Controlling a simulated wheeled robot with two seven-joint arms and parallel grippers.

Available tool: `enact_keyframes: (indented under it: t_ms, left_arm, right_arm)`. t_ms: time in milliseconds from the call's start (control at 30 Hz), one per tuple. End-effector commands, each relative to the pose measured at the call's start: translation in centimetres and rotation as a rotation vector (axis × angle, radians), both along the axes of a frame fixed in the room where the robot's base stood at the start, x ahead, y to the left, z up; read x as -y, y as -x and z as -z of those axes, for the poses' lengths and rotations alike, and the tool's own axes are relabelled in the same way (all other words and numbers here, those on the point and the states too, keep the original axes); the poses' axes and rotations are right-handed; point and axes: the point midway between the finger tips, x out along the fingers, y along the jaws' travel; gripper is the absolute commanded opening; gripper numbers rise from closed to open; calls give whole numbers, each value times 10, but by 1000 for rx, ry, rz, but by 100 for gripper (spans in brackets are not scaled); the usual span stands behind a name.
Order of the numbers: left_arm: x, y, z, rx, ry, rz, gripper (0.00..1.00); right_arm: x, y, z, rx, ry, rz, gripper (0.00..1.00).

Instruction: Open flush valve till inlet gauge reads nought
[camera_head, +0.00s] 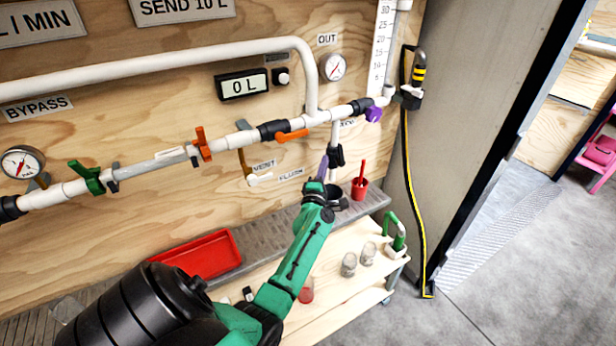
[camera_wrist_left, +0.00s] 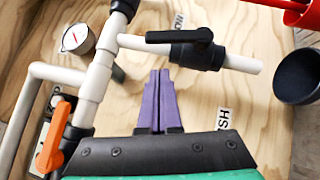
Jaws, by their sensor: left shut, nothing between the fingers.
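The flush valve (camera_head: 337,156) is a black valve on a short white pipe under the main line, beside the FLUSH label (camera_head: 291,174). In the left wrist view its black lever (camera_wrist_left: 180,36) lies roughly along the pipe. My left gripper (camera_head: 323,166) has purple fingers, shut and empty, beside the valve. In the left wrist view the fingers (camera_wrist_left: 160,85) stand apart from the lever in the picture. The gauge at far left (camera_head: 22,162), apparently the inlet one, is too small to read. My right gripper is out of view.
A gauge marked OUT (camera_head: 333,67) sits above. An orange lever (camera_head: 291,136) is on the main line. A black cup (camera_head: 334,198) and a red cup (camera_head: 359,189) stand below the valve. A red tray (camera_head: 205,256) lies left. Open floor is at right.

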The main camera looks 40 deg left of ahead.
Motion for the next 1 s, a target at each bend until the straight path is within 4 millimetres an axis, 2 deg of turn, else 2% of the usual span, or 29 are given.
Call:
enact_keyframes:
  t_ms: [67, 233, 500, 600, 867, 933, 967, 1000]
  left_arm:
    - [3, 1, 3, -1, 2, 3, 0]
    - [16, 27, 8, -2, 3, 1, 0]
    - [42, 74, 19, -2, 3, 1, 0]
    - [47, 84, 19, -1, 2, 1, 0]
    - [49, 86, 19, -3, -1, 2, 0]
    - [54, 84, 30, -41, -20, 17, 0]
    - [59, 82, 40, -76, -38, 29, 0]
    - [68, 80, 59, -139, -76, 55, 0]
  right_arm:
    - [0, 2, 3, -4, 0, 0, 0]
    - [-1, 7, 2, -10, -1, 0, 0]
    - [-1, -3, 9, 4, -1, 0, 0]
    - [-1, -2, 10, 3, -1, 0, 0]
    - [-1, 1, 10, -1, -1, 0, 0]
    - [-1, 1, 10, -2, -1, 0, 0]
    - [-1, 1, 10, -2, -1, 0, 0]
    - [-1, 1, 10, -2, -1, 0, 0]
